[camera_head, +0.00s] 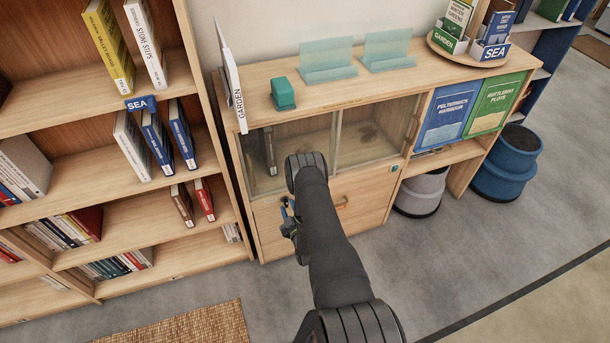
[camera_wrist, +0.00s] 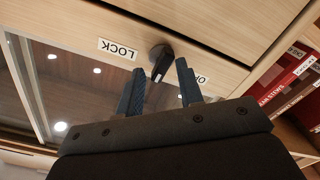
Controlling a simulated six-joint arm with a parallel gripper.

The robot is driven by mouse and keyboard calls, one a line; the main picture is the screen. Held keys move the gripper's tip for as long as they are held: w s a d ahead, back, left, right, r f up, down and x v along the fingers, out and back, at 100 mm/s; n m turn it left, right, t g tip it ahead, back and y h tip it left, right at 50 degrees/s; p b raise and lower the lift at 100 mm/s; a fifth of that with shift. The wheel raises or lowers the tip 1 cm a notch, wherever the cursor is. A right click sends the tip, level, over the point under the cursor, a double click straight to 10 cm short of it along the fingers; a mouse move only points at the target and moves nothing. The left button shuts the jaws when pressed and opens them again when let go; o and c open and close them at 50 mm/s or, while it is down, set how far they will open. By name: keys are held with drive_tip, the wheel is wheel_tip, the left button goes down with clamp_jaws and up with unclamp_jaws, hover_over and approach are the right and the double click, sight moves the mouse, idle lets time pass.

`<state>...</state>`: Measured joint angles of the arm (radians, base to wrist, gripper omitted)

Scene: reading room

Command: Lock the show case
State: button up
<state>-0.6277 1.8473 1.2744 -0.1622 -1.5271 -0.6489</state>
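The show case (camera_head: 372,135) is a low wooden cabinet with glass sliding panes, against the wall in the head view. In the wrist view, a dark lock knob (camera_wrist: 159,60) sits on its wooden face beside a white LOCK label (camera_wrist: 118,48), which appears upside down. A second label (camera_wrist: 202,79) is partly hidden by a finger. My gripper (camera_wrist: 160,68) is open, its blue fingertips apart on either side of the knob's lever; I cannot tell if they touch it. In the head view my gripper (camera_head: 289,218) is at the case's left front; the knob is hidden there.
A tall bookshelf (camera_head: 125,160) stands close to my gripper's left. On the case top are a teal block (camera_head: 283,93) and clear stands (camera_head: 328,60). A grey stool (camera_head: 422,190) and blue stool (camera_head: 508,165) are at right. The floor in front is clear.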

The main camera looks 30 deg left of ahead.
drive_tip(key=s+d+r+m+g+h, duration=0.2)
drive_tip(key=s+d+r+m+g, duration=0.1)
drive_tip(key=s+d+r+m, duration=0.6)
drive_tip(key=f+x, duration=0.1)
drive_tip(key=x, duration=0.4)
drive_tip(key=d+f+x, duration=0.1)
drive_tip(key=x, duration=0.4)
drive_tip(key=f+x, duration=0.1)
drive_tip(key=x, duration=0.5)
drive_tip(key=shift+s+f, duration=0.1)
drive_tip(key=shift+f, duration=0.15)
drive_tip(key=shift+d, duration=0.1)
drive_tip(key=shift+c, duration=0.4)
